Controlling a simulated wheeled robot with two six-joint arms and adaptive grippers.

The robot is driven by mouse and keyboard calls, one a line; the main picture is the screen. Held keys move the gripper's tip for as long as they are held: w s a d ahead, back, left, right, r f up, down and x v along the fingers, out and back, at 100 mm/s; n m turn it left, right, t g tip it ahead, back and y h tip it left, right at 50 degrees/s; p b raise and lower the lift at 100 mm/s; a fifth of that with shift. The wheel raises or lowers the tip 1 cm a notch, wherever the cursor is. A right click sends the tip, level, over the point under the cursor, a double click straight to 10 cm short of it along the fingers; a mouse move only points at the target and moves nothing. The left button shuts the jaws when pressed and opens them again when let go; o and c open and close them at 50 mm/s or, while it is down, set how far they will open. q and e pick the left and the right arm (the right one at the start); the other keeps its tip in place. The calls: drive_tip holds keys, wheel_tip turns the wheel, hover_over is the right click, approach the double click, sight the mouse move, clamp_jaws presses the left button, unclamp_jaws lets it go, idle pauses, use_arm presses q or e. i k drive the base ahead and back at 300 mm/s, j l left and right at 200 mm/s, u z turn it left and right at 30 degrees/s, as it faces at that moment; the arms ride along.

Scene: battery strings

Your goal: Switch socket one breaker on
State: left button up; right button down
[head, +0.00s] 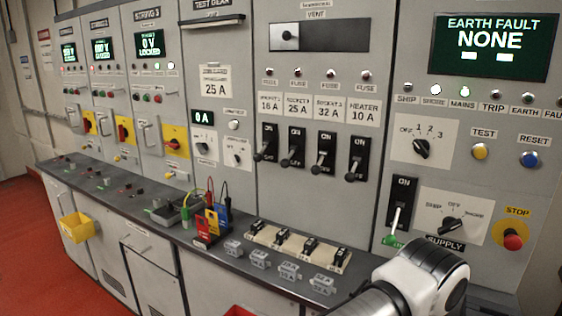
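The socket one breaker (267,138) is the leftmost of the black breakers on the middle panel, under a label reading 16 A. Its lever points down, toward the OFF end of its plate. The socket 2 breaker (292,144), socket 3 breaker (325,149) and heater breaker (359,154) stand to its right, and their levers also point down. A white and black link of my arm shows at the bottom right, well below and right of these breakers. Neither gripper is in view.
A dark bench top (210,238) runs below the panels. It carries grey blocks, a pale strip with black pieces (298,243), and red, blue and yellow meters with leads. At right, a supply breaker (399,195), a red stop button (512,240) and an EARTH FAULT NONE screen (493,42) show.

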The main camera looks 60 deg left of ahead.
sight(258, 157)
drive_tip(key=u, duration=2.1)
